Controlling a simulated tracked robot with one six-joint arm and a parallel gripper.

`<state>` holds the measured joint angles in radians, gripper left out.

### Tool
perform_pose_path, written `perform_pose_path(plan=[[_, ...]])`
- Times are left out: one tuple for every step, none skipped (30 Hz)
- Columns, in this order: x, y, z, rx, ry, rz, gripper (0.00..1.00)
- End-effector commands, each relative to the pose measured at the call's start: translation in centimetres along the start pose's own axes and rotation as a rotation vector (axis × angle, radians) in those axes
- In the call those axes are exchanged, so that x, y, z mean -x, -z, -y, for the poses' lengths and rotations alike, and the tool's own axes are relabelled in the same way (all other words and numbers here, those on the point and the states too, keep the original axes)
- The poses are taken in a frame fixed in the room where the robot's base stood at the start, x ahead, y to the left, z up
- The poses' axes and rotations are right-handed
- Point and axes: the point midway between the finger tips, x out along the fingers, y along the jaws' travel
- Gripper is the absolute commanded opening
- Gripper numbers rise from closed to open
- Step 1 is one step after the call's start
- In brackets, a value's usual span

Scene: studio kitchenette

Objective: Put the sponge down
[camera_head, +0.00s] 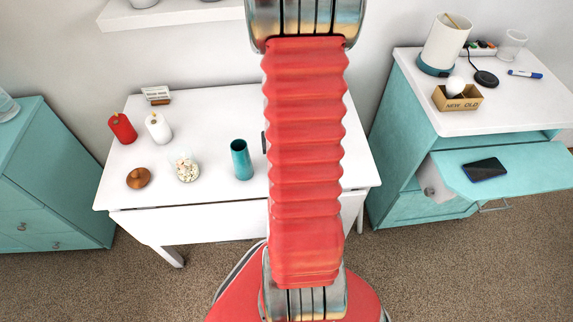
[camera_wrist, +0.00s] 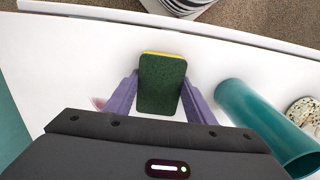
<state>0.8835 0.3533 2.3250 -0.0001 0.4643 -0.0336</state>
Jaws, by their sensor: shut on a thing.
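The sponge (camera_wrist: 161,84) has a dark green scouring face and a thin yellow edge. It shows in the wrist view only, upper middle, between the two purple fingers of my gripper (camera_wrist: 158,92). The gripper is shut on it, with a finger against each side. Behind it in that view is the white table top (camera_wrist: 75,60); I cannot tell whether the sponge touches it. In the head view my red arm hides part of the white table (camera_head: 210,107), and neither the gripper nor the sponge shows there.
A teal cylinder (camera_head: 241,160) stands on the table, close right of my gripper in the wrist view (camera_wrist: 262,122). A glass jar (camera_head: 187,171), a brown wooden object (camera_head: 138,178), a red candle (camera_head: 122,128) and a white candle (camera_head: 158,128) stand left. The table's front middle looks clear.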

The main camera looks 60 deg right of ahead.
Motion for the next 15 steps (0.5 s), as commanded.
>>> perform_pose_path(plan=[[0.01, -0.01, 0.01, 0.0, 0.0, 0.0, 0.25], [0.0, -0.01, 0.01, 0.0, 0.0, 0.0, 0.25], [-0.04, -0.02, 0.02, 0.0, 0.0, 0.001, 0.25], [-0.1, -0.02, 0.02, 0.0, 0.0, 0.001, 0.25], [-0.17, -0.03, 0.02, 0.001, 0.0, 0.001, 0.25], [-0.22, -0.02, 0.03, 0.001, 0.0, 0.001, 0.5], [-0.19, -0.02, 0.03, 0.001, 0.0, 0.001, 0.52], [-0.19, -0.02, 0.03, 0.001, 0.0, 0.001, 0.54], [-0.18, -0.02, 0.03, 0.001, 0.0, 0.001, 0.57], [-0.19, -0.02, 0.03, 0.001, 0.0, 0.001, 0.59], [-0.19, -0.02, 0.04, 0.001, 0.0, 0.001, 0.61], [-0.18, -0.02, 0.04, 0.001, 0.0, 0.001, 0.64], [-0.18, -0.02, 0.04, 0.001, 0.0, 0.001, 0.66], [-0.18, -0.02, 0.04, 0.001, 0.0, 0.001, 0.68], [-0.18, -0.02, 0.04, 0.001, 0.0, 0.001, 0.68]])
